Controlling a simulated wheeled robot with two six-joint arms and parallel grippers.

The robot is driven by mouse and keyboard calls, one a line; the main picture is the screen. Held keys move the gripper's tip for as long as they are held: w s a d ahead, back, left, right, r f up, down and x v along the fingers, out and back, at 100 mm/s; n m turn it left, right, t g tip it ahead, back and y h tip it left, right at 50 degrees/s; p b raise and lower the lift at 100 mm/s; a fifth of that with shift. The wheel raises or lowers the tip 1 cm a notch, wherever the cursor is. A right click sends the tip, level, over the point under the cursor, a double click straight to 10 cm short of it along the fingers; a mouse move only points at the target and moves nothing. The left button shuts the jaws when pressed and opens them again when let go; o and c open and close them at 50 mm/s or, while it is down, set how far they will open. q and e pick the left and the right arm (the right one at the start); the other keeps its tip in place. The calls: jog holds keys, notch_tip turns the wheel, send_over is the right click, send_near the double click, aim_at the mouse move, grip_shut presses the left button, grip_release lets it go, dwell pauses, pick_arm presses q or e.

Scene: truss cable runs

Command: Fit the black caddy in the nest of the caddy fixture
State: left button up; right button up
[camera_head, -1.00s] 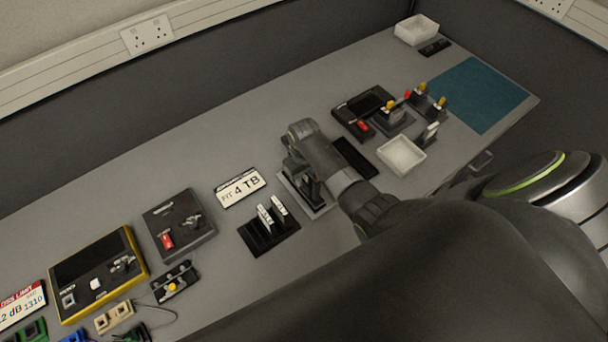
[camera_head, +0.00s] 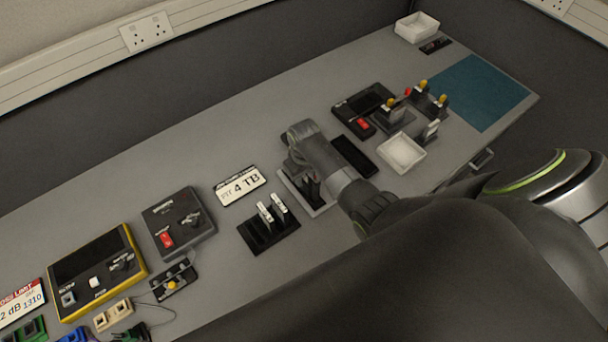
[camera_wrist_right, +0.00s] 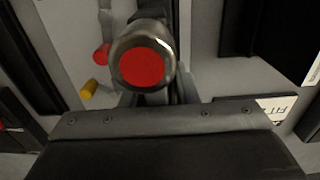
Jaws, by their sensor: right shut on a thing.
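My right gripper (camera_head: 302,175) points down over the grey plate of the caddy fixture (camera_head: 321,208), left of the middle of the bench. It is shut on the black caddy (camera_head: 314,187), a dark upright piece just below it, mostly hidden by my wrist. I cannot tell whether the caddy is seated in the nest or just above it. In the right wrist view, a metal-rimmed round end with a red face (camera_wrist_right: 147,67) stands close to the camera, above a grey strip with screws and a black slab. My left gripper is not in view.
To the right are a dark flat tray (camera_head: 353,157), a white tray (camera_head: 401,153) and yellow-tipped fixtures (camera_head: 423,86). Clear bench lies behind.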

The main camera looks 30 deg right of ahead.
jog(key=shift+f, duration=0.1)
jog(key=o, duration=1.4)
jog(key=shift+c, duration=0.2)
jog(key=shift+r+p, duration=0.65)
jog(key=shift+r, duration=3.1)
jog(key=shift+f, duration=0.1)
